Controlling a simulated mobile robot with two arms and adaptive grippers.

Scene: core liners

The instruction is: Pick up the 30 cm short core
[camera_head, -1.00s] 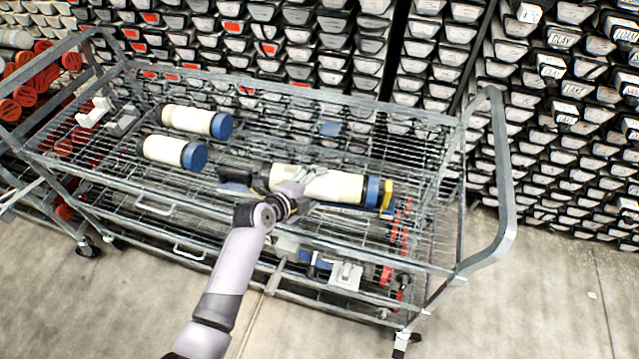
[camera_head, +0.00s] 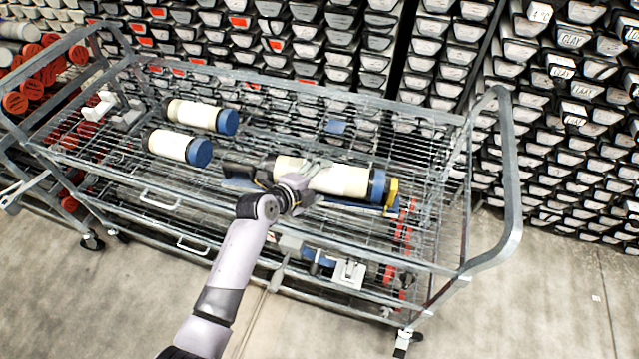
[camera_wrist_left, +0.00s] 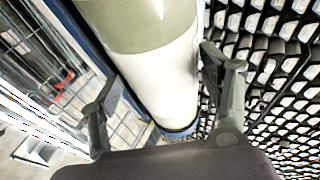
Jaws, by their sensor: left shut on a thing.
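A white core with a blue cap (camera_head: 340,181) lies lengthwise over a blue-and-black cradle on the right part of the trolley's top shelf. My left gripper (camera_head: 315,168) is shut on this core near its middle. In the left wrist view the core (camera_wrist_left: 165,70) runs between the two fingers of my left gripper (camera_wrist_left: 165,90), one on each side. Two shorter-looking white cores with blue caps lie to the left, a rear one (camera_head: 195,115) and a front one (camera_head: 168,145). My right gripper is not in view.
The wire-mesh trolley (camera_head: 516,190) has raised tube handles at both ends. Dense racks of core boxes (camera_head: 540,120) stand close behind it. A yellow piece (camera_head: 391,192) sits at the held core's right end. Open concrete floor (camera_head: 530,300) lies in front and right.

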